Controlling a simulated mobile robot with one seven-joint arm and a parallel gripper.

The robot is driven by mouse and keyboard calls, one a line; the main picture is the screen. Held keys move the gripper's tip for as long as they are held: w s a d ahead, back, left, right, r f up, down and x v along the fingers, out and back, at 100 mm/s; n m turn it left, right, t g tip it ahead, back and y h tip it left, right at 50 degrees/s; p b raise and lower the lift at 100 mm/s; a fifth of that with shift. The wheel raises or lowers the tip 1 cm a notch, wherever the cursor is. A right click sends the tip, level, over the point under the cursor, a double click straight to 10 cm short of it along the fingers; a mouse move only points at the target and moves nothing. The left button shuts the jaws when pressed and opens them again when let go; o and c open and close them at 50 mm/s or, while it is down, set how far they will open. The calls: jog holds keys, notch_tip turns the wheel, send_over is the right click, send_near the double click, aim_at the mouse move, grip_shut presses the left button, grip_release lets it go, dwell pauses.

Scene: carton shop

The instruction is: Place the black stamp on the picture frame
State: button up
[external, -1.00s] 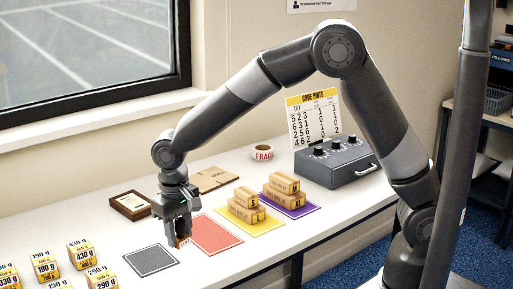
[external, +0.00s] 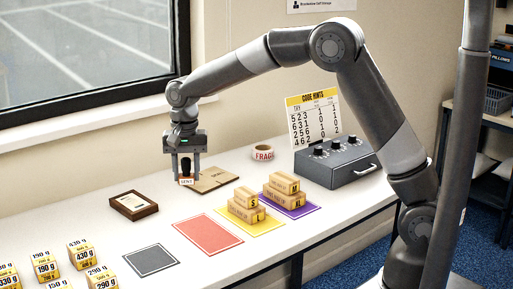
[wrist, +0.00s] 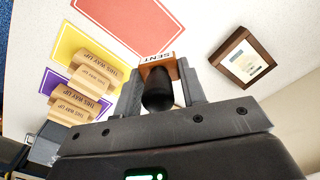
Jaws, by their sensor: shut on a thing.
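The stamp (wrist: 158,92) has a black knob handle and an orange-brown base with a white "SENT" label. My gripper (external: 187,176) is shut on it and holds it upright above the table; in the wrist view the stamp sits between both fingers. The picture frame (external: 134,206) is brown wood with a pale certificate and lies on the table, left of and nearer the front than my gripper. The frame also shows in the wrist view (wrist: 246,57), at the upper right, apart from the stamp. The stamp's underside is hidden.
A flat brown carton (external: 215,179) lies just right of the gripper. Red (external: 208,235), yellow (external: 262,228) and grey (external: 151,260) mats lie in front; small cartons (external: 246,204) stand on the yellow and purple ones. Weight boxes (external: 79,255) stand at front left.

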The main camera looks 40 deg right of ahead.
jog(key=w+d+m, duration=0.6)
jog(key=w+m, duration=0.5)
jog(key=w, duration=0.2)
send_over(146, 202)
jog(key=shift+y, duration=0.3)
jog(key=f, duration=0.6)
jog(key=shift+d, duration=0.25)
jog(key=shift+f, duration=2.05)
jog(key=o, duration=1)
jog(key=shift+f, duration=0.1)
